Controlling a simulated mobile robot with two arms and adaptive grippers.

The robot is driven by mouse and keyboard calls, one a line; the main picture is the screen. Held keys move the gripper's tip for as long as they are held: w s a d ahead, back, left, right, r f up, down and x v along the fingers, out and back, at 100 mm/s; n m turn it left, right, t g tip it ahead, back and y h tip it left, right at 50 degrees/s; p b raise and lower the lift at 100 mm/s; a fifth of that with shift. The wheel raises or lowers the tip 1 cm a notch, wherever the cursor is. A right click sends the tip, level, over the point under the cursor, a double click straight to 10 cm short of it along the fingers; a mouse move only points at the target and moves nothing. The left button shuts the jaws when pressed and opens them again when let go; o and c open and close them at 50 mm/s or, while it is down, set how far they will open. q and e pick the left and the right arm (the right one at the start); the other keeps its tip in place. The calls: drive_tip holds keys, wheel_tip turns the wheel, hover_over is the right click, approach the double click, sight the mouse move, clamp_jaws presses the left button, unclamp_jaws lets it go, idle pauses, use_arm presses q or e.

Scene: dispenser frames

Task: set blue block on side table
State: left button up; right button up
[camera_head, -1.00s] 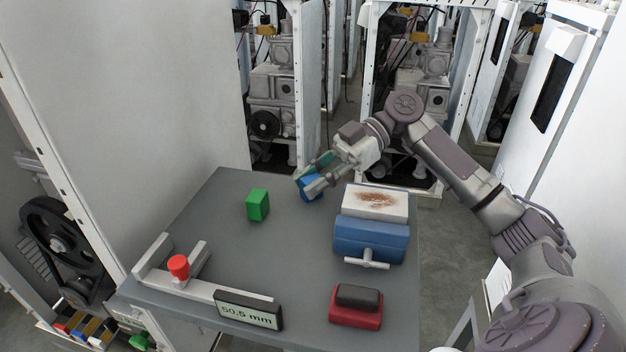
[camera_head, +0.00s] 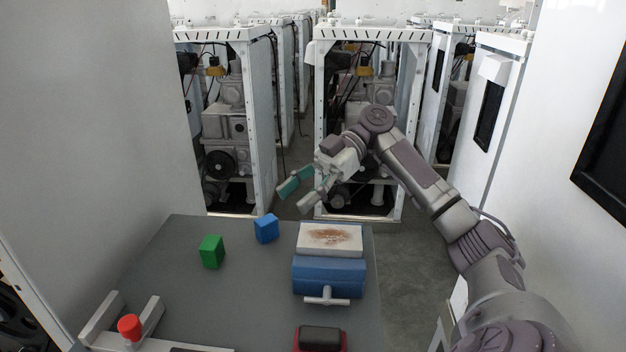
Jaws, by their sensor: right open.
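The blue block (camera_head: 266,229) stands on the grey table (camera_head: 190,290) near its far edge, right of the green block (camera_head: 211,251). My right gripper (camera_head: 297,196) is open and empty, above and to the right of the blue block, apart from it. Its two fingers are spread, with teal pads showing. My left gripper is out of view. I cannot tell whether the grey table is the side table.
A blue vise-like device (camera_head: 328,278) with a stained white top stands right of the blocks. A red-and-black object (camera_head: 320,338) and a caliper with a red knob (camera_head: 130,327) are nearer. Machine cabinets stand behind the table.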

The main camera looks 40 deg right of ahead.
drive_tip(key=shift+v, duration=2.3)
